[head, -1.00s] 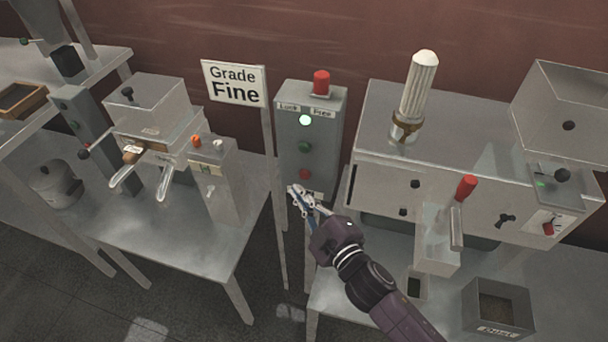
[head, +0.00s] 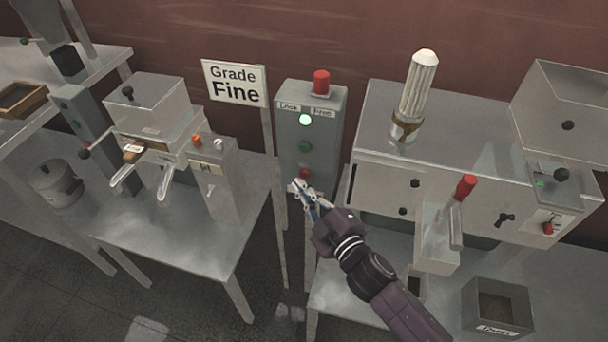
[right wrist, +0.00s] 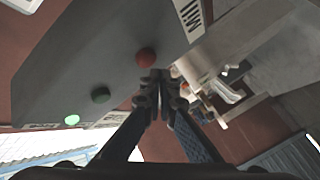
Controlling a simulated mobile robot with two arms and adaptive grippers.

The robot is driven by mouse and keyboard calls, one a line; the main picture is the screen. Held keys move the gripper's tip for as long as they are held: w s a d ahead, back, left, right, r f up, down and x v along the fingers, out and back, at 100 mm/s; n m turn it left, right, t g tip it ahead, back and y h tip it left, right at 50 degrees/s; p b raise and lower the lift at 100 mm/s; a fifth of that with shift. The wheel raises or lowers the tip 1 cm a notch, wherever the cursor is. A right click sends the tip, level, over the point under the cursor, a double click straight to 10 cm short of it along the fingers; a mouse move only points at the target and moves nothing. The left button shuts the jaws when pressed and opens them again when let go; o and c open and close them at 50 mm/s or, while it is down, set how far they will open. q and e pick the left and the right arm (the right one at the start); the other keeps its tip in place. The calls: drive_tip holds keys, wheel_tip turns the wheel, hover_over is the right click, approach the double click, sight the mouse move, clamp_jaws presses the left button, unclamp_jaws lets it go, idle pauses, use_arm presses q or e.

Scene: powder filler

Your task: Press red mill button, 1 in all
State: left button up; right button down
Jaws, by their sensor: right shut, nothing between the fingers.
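The red button (head: 305,174) is the lowest on the front of a grey control box (head: 322,150), under a green button (head: 305,147) and a lit white-green lamp (head: 305,120). In the right wrist view the red button (right wrist: 146,57) sits just beyond my fingertips, with a partly cut-off white label (right wrist: 188,14) beside it. My right gripper (head: 298,184) is shut and empty, its tips at or just below the button. I cannot tell whether they touch it. It also shows in the right wrist view (right wrist: 155,78). My left gripper is not in view.
A red beacon (head: 321,82) tops the control box. A "Grade Fine" sign (head: 235,84) stands on a post close to its left. A table with a small machine (head: 150,115) is at left. A large grey machine (head: 385,185) and an open bin (head: 498,305) are at right.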

drive_tip(key=shift+w, duration=0.15)
idle(0.6)
drive_tip(key=shift+w+d, duration=0.1)
drive_tip(key=shift+w, duration=0.15)
drive_tip(key=shift+w+d, duration=0.2)
drive_tip(key=shift+w, duration=0.25)
idle(0.7)
drive_tip(key=shift+s, duration=0.1)
drive_tip(key=shift+s+a+p, duration=0.3)
drive_tip(key=shift+s, duration=0.45)
drive_tip(key=s, duration=0.1)
drive_tip(key=s+a, duration=0.1)
drive_tip(key=s, duration=0.2)
drive_tip(key=shift+s+a, duration=0.25)
drive_tip(key=shift+s, duration=0.15)
idle(0.8)
